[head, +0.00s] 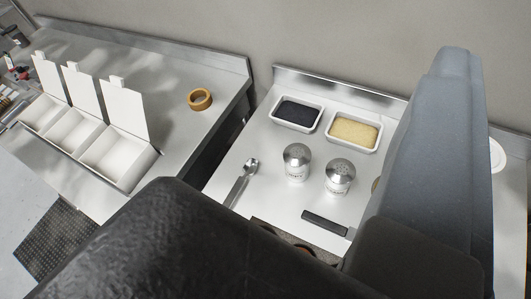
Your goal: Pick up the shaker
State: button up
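Two shakers with silver domed lids and clear, labelled bodies stand upright on the steel counter. The left shaker (296,163) is slightly farther back than the right shaker (340,177), and a small gap separates them. The labels are too small to read. Large dark and grey-blue parts of my own arm or gripper (425,165) fill the bottom and right of the view. I cannot make out two separate fingertips or anything held. Neither shaker appears touched.
Trays of dark (297,124) and yellow (330,144) contents sit behind the shakers. A metal scoop (241,183) lies left, a dark-handled tool (325,222) in front. A gap separates the counters.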

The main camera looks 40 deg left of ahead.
aim_at(297, 157)
jog(key=u, duration=0.45)
jog(key=k, duration=0.85)
jog(key=u, duration=0.15)
jog(key=i, duration=0.5)
